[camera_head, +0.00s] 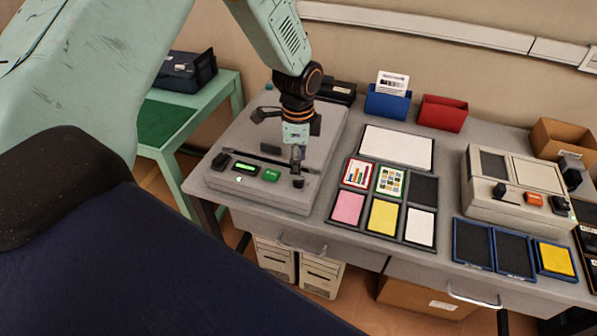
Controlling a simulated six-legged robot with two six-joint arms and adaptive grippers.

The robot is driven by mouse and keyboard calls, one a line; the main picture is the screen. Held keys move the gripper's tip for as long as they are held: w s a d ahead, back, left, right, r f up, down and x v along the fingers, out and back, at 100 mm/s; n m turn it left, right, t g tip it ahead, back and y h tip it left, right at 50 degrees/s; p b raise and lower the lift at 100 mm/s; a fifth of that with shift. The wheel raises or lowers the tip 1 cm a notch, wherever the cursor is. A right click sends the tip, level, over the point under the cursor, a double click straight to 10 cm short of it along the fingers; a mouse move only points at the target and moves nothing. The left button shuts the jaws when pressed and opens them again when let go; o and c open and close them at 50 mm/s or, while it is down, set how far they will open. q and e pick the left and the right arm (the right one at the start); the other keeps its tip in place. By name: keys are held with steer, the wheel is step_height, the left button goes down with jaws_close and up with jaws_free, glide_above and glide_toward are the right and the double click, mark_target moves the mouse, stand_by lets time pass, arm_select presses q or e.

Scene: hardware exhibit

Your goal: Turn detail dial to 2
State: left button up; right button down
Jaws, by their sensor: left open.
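A grey device (325,140) stands on the left part of the grey table. Its sloped front carries a black block, a lit green display (245,168), a green button (271,175) and a small dark knob (298,183) at the right end. The knob is likely the detail dial; its markings and setting are too small to read. My left gripper (297,160) points down just above and behind this knob, open, its fingers dark. I cannot tell whether the fingers touch the knob. My right gripper is not in view.
A tray of coloured cards (415,184) lies right of the device. A beige device (475,201) with an orange button stands further right. Blue (387,104) and red (443,113) bins stand at the back. Blue-framed trays (515,273) line the front right.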

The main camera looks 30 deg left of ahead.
arm_select(q)
step_height(320, 180, up, 7)
steer(key=shift+f, duration=0.2)
steer(key=shift+s, duration=0.2)
steer(key=s+d+f+n, duration=0.2)
steer(key=s+f, duration=0.2)
steer(key=f, duration=0.1)
steer(key=s+d+f+n, duration=0.1)
steer(key=s+d+f, duration=0.2)
steer(key=f, duration=0.2)
steer(key=s+d+f+n, duration=0.1)
steer(key=s+f+n, duration=0.2)
steer(key=s, duration=0.5)
steer(key=s+d+f+n, duration=0.1)
steer(key=s+f+n, duration=0.25)
steer(key=s, duration=0.45)
steer(key=s+d+f+n, duration=0.2)
steer(key=s+f+n, duration=0.15)
steer(key=s, duration=0.45)
step_height(320, 180, down, 12)
steer(key=b, duration=1.3)
steer(key=shift+s+a+f+n, duration=0.25)
steer(key=shift+s+a+n, duration=0.05)
steer(key=shift+s+a, duration=0.05)
